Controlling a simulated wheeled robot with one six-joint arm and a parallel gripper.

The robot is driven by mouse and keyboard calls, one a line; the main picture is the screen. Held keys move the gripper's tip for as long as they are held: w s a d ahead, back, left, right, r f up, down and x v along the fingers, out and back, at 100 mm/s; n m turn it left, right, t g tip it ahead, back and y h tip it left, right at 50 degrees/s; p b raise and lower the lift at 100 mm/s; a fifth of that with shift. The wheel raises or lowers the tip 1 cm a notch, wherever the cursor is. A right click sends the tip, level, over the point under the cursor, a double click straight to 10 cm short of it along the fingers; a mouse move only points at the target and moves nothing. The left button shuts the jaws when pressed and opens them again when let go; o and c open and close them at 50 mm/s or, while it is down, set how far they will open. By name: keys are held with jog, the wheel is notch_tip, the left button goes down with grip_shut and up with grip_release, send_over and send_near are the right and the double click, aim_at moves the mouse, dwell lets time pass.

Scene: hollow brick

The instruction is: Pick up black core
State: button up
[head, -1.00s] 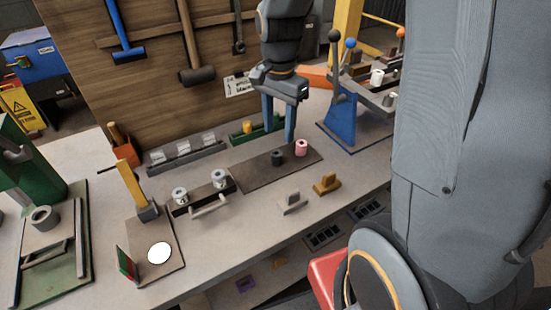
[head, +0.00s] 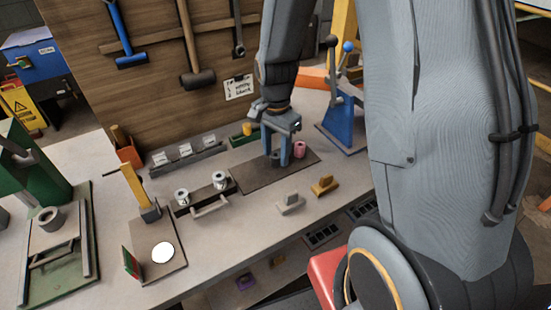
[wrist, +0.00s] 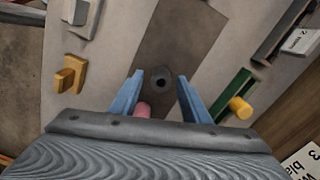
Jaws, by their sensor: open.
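The black core (wrist: 158,83) stands on the dark mat (wrist: 182,30), its top with a small hole showing in the wrist view. In the head view the black core (head: 279,159) is mostly hidden by my fingers. My gripper (head: 277,162) is open over the mat, its blue fingers pointing down. In the wrist view the black core appears between the tips of my gripper (wrist: 160,79), with a gap on both sides. The pink core (head: 300,149) stands just right of it; in the wrist view the pink core (wrist: 143,109) is partly hidden near the left finger.
A green tray with a yellow cylinder (wrist: 240,108) lies close behind the mat. A dark holder with white spools (head: 200,196) stands left of the mat. A grey block (head: 290,203) and a yellow-brown block (head: 325,186) stand in front. The blue lever stand (head: 341,126) is at the right.

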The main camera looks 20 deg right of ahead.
jog(key=c, duration=1)
jog(key=shift+r, duration=0.1)
